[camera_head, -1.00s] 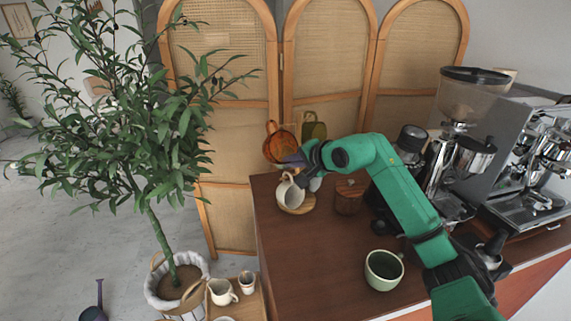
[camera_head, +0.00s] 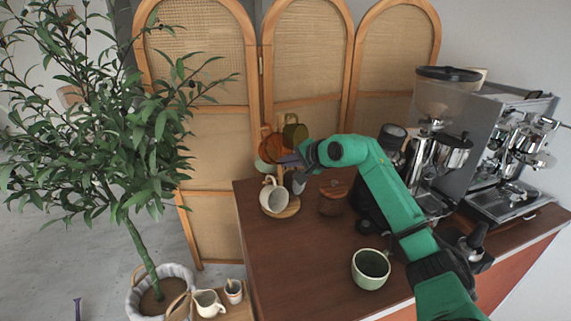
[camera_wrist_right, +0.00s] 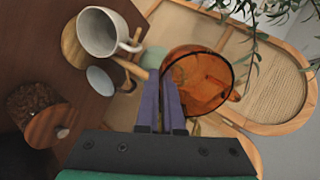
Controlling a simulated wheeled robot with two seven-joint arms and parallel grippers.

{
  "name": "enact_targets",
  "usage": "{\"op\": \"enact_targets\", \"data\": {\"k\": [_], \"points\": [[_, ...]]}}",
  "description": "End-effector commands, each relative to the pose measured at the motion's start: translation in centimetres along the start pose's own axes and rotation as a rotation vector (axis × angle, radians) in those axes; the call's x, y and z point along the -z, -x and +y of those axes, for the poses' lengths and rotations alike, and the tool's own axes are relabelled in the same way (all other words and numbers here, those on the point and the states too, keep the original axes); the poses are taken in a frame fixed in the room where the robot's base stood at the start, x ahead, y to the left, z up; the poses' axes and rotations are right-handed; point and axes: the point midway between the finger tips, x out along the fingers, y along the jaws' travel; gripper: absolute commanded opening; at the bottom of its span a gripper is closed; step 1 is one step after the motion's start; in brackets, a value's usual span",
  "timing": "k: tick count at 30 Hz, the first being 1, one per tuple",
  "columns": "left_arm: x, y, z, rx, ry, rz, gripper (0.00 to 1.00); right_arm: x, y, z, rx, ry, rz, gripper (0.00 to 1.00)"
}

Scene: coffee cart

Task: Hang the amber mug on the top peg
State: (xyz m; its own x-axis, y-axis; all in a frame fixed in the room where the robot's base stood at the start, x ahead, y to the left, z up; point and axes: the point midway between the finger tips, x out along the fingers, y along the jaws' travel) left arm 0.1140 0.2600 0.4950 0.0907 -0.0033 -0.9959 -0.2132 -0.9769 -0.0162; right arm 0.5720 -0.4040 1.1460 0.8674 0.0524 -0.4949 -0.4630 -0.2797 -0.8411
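The amber mug (camera_head: 272,146) is see-through orange and hangs at my right gripper (camera_head: 287,161), just above and left of the mug tree. In the right wrist view the purple fingers (camera_wrist_right: 160,103) are close together on the near rim of the amber mug (camera_wrist_right: 205,82), whose handle points away. The mug tree has a round wooden base (camera_head: 289,211). A white mug (camera_head: 274,197) hangs low on it. An olive mug (camera_head: 294,133) and a pale green mug (camera_head: 262,166) show beside the amber one. The top peg is hidden. A purple tip of my left gripper (camera_head: 77,308) shows at the lower left.
A wooden-lidded jar (camera_head: 333,198) stands right of the tree. A green mug (camera_head: 371,269) is near the front of the counter (camera_head: 300,265). The grinder and coffee machine (camera_head: 500,150) fill the right. A potted tree and a woven screen (camera_head: 220,150) stand left and behind.

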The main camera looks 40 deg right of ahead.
Motion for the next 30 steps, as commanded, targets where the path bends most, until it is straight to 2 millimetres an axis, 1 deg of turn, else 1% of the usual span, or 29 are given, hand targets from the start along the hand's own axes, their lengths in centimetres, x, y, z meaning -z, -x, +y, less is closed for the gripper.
{"op": "enact_targets", "data": {"k": [12, 14, 15, 25, 28, 30], "points": [[0.0, 0.0, 0.0, 0.0, 0.0, 0.0, 0.5, -0.1, 0.0, 0.0, -0.002, 0.001, -0.002, 0.0], [0.0, 0.0, 0.0, 0.0, 0.0, 0.0, 0.5, -0.1, 0.0, 0.0, -0.002, 0.001, -0.002, 0.23], [0.0, 0.0, 0.0, 0.0, 0.0, 0.0, 0.5, -0.1, 0.0, 0.0, -0.002, 0.001, -0.002, 0.39], [0.0, -0.1, 0.0, 0.0, 0.001, 0.0, 0.5, -0.1, 0.1, 0.1, -0.004, 0.001, -0.001, 0.39], [-0.1, -0.9, 0.1, 0.0, 0.0, 0.0, 0.5, 0.1, 1.0, 0.4, -0.002, 0.003, 0.003, 0.39], [-0.2, -1.9, 0.1, 0.0, 0.0, 0.0, 0.5, -0.1, 2.2, 0.7, -0.004, 0.007, 0.004, 0.39]]}}
